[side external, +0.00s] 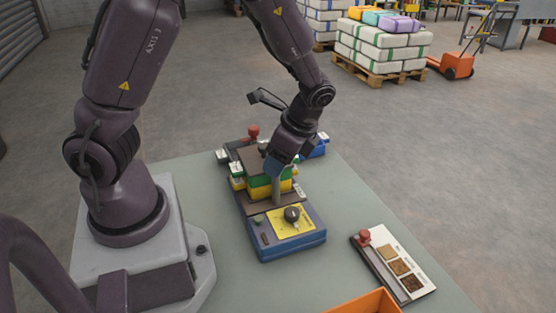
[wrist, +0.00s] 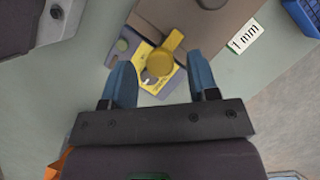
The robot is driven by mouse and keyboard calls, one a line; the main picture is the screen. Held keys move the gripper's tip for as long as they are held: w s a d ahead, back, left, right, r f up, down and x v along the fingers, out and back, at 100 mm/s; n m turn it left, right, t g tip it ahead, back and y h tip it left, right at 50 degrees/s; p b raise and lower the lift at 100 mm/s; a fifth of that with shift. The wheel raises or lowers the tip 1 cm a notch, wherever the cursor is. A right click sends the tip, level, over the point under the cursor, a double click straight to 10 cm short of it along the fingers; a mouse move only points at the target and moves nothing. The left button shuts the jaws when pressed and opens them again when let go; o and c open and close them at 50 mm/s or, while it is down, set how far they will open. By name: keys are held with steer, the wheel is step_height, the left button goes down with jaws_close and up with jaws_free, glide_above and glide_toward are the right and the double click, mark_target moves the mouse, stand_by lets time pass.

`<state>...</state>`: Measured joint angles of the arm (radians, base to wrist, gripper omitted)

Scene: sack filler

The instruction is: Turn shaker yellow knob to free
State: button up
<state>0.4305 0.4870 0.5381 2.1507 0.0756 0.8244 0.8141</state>
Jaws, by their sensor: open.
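The shaker (side external: 290,249) is a blue box on the table with a yellow panel (side external: 307,227) on top. A knob (side external: 292,213) on that panel looks dark in the side view. In the wrist view the knob (wrist: 160,60) is yellow, with a bar pointing to the upper right, on a yellow panel (wrist: 157,84) with small marks I cannot read. My gripper (side external: 274,188) points down over the shaker, close to the knob. In the wrist view my gripper (wrist: 161,78) is open, its blue fingers apart on either side of the knob, with nothing seen between them touching it.
Stacked green and yellow sieve trays (side external: 262,187) stand on the shaker behind the knob; a "1 mm" label (wrist: 244,37) shows nearby. A blue bin (side external: 316,148) is behind. A sample board (side external: 402,270) and an orange bin (side external: 367,303) lie to the right and front.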

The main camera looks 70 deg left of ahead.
steer(key=shift+s+a+f, duration=0.15)
steer(key=shift+f, duration=0.3)
steer(key=c, duration=0.9)
